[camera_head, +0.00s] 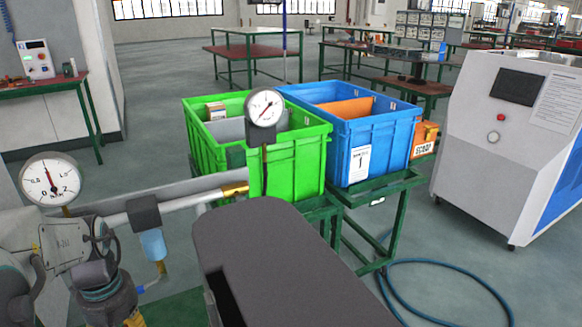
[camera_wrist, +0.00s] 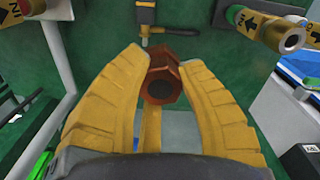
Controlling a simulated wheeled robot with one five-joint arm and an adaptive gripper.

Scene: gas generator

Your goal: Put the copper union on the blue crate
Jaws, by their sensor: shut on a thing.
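The copper union (camera_wrist: 162,88) is a reddish-brown hexagonal fitting with a dark round opening that faces the wrist camera. My gripper (camera_wrist: 167,64) has its two yellow ribbed fingers closed on either side of it. I cannot tell whether the union touches the yellow part below and behind it. The blue crate (camera_head: 392,145) stands right of the green crate in the head view, on a green metal stand. It has an orange divider inside and a white label on its front. The gripper and the union do not show in the head view.
The green crate (camera_head: 290,170) adjoins the blue one. A round gauge (camera_head: 265,107) stands before it, and another gauge (camera_head: 50,180) is at left beside pipework (camera_head: 175,205). A white cabinet (camera_head: 500,150) stands right. A blue hose (camera_head: 440,262) lies on the floor.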

